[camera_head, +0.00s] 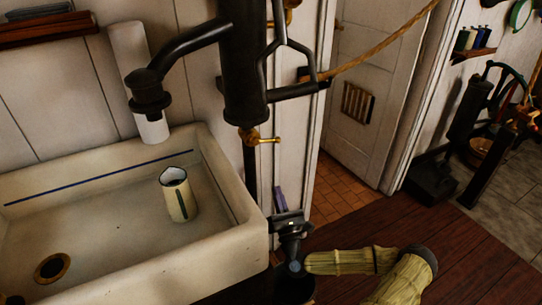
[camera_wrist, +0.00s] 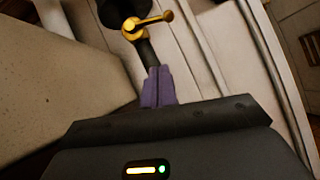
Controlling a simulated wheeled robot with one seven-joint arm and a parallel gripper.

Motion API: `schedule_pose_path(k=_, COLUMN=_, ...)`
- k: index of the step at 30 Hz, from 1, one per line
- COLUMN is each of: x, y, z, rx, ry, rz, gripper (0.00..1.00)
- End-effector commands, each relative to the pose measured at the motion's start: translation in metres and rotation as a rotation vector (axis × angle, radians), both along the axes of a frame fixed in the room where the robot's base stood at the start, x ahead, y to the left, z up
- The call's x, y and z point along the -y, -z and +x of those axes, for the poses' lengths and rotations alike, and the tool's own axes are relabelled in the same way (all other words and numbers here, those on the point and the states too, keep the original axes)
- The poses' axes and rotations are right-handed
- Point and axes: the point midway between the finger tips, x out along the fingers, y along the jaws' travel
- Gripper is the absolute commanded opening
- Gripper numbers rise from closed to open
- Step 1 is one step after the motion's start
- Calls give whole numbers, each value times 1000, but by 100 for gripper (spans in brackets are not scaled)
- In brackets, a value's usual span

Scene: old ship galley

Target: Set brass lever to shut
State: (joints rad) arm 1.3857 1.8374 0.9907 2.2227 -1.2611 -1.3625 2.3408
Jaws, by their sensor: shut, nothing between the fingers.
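The brass lever (camera_head: 264,140) sits at the foot of the black pump body (camera_head: 243,70), its arm pointing right and roughly level. In the wrist view the brass lever (camera_wrist: 150,22) shows its round hub at left and knobbed end at right. My gripper (camera_head: 279,190) is below the lever, at the sink's right front corner, with its purple fingers pointing up. In the wrist view my gripper (camera_wrist: 157,70) is shut and empty, its fingertips a little short of the lever and apart from it.
The white sink (camera_head: 80,235) stands left of my gripper and holds a cream mug (camera_head: 178,195). The black spout (camera_head: 190,48) hangs over the sink. A rope (camera_head: 385,45) runs off up to the right. The wooden floor (camera_head: 465,255) at right is clear.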

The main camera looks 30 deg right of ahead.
Motion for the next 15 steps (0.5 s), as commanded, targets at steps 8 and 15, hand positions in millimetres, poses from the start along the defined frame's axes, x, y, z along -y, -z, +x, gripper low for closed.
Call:
schedule_pose_path(k=8, x=1, y=-12, z=17, rx=-1, ry=-2, rz=-3, gripper=0)
schedule_pose_path(k=15, x=5, y=-34, z=51, rx=1, ry=-2, rz=-5, gripper=0)
